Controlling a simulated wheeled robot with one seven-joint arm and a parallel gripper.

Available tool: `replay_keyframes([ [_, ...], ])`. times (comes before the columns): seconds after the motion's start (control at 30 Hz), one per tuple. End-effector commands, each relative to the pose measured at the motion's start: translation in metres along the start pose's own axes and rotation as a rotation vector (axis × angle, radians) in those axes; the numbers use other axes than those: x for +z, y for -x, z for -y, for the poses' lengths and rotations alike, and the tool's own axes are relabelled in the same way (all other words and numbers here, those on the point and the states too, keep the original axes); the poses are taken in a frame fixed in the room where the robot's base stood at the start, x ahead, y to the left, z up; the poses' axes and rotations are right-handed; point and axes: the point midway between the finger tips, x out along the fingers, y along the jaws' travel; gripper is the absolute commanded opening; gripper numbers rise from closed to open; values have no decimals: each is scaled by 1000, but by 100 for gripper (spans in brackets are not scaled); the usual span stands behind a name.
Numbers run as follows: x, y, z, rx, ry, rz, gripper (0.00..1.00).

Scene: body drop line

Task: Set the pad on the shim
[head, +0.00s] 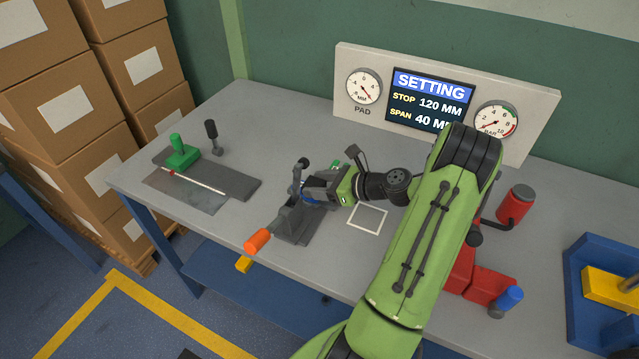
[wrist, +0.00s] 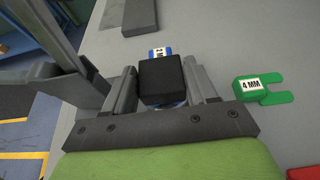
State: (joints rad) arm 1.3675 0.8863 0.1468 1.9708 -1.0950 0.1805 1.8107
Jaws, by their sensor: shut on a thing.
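In the wrist view a black block (wrist: 162,80), which looks like the pad, sits between the two fingers of my gripper (wrist: 163,88), which is shut on it. A blue shim (wrist: 161,52) marked 2 MM shows past the block's far side, with a bit of blue below it too. The block overlaps the shim; I cannot tell whether they touch. In the head view my gripper (head: 312,188) is at the grey clamp fixture (head: 290,225) with the orange handle (head: 257,241), and hides most of the block and shim.
A green fork-shaped shim (wrist: 262,90) marked 4 MM lies right of my gripper in the wrist view. Grey clamp parts (wrist: 62,80) stand close on the left. A dark plate (head: 235,184) lies left on the bench. A gauge panel (head: 540,110) stands behind.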

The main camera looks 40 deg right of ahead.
Motion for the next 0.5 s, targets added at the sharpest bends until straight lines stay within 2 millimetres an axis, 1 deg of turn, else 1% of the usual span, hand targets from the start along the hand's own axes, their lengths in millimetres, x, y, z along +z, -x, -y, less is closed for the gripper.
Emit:
replay_keyframes([
  [0.5, -9, -4, 0, 0, -1, 0, 25],
])
